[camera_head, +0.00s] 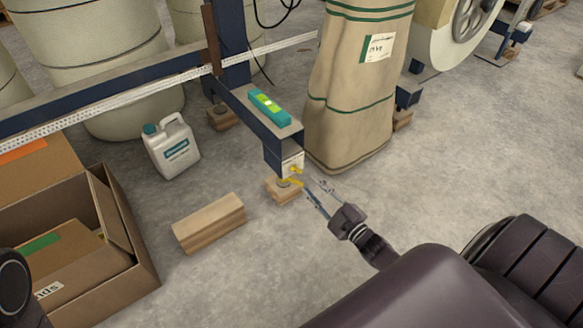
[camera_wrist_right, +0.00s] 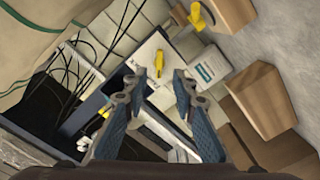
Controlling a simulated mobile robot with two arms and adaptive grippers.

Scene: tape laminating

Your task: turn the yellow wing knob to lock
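A small yellow knob (camera_head: 296,169) sits on the white plate (camera_head: 288,160) at the end of the dark blue beam. In the right wrist view, this yellow knob (camera_wrist_right: 159,64) appears long and narrow, ahead of my fingertips. A second yellow piece (camera_head: 291,182) is just below, by the wooden foot block; it looks winged in the wrist view (camera_wrist_right: 197,17). I cannot tell for sure which is the wing knob. My right gripper (camera_head: 318,192) is close to both, to their lower right. Its fingers (camera_wrist_right: 155,88) are open with nothing between them.
A teal level (camera_head: 269,106) lies on the beam. A wooden block (camera_head: 209,223), a white jug (camera_head: 171,147) and open cardboard boxes (camera_head: 128,245) stand left on the floor.

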